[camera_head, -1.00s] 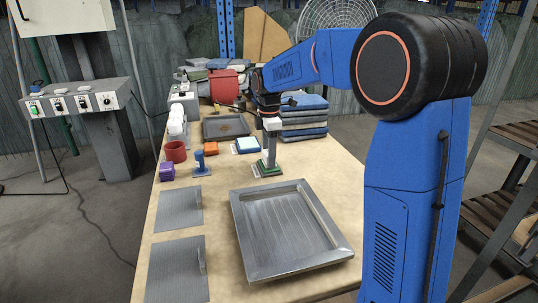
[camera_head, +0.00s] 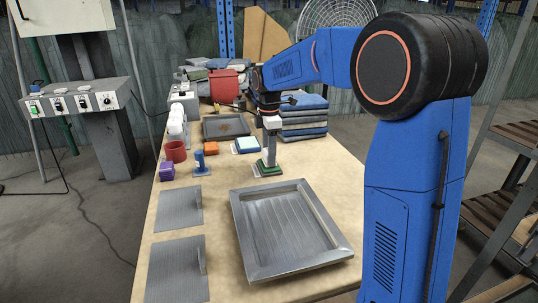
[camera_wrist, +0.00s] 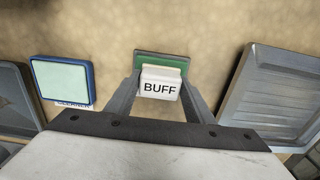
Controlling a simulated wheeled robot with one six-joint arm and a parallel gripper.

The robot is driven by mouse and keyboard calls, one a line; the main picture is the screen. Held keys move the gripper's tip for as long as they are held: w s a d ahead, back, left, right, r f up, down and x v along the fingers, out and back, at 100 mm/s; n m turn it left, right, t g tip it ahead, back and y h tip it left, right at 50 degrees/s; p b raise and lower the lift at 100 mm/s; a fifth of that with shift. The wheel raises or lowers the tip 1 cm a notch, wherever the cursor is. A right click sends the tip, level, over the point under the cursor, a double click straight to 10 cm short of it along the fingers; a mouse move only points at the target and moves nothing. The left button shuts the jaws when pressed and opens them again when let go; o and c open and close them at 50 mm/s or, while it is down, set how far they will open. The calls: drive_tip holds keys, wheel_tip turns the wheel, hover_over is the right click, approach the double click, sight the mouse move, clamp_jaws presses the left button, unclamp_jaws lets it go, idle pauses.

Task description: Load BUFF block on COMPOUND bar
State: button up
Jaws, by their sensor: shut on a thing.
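My gripper (camera_wrist: 160,88) is shut on the BUFF block (camera_wrist: 159,87), whose white upper part with black BUFF lettering sits between the two fingers. A green rectangular part (camera_wrist: 161,60) shows just beyond it. In the head view my gripper (camera_head: 270,150) points down at the table, with the green part (camera_head: 269,166) low under the fingertips, at or near the tabletop. I cannot tell whether it touches the table. No COMPOUND lettering is readable. A small orange bar (camera_head: 211,147) and a purple block (camera_head: 167,171) lie to the left.
A pale block with a blue rim (camera_wrist: 62,82) has a partly readable label. A large metal tray (camera_head: 241,235) lies in front. Grey mats (camera_head: 178,209), a blue upright piece (camera_head: 198,158) and a red cup (camera_head: 175,151) are on the left. Folded cloths (camera_head: 304,118) are stacked behind my gripper.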

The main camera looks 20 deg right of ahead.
drive_tip(key=shift+r, duration=3.25)
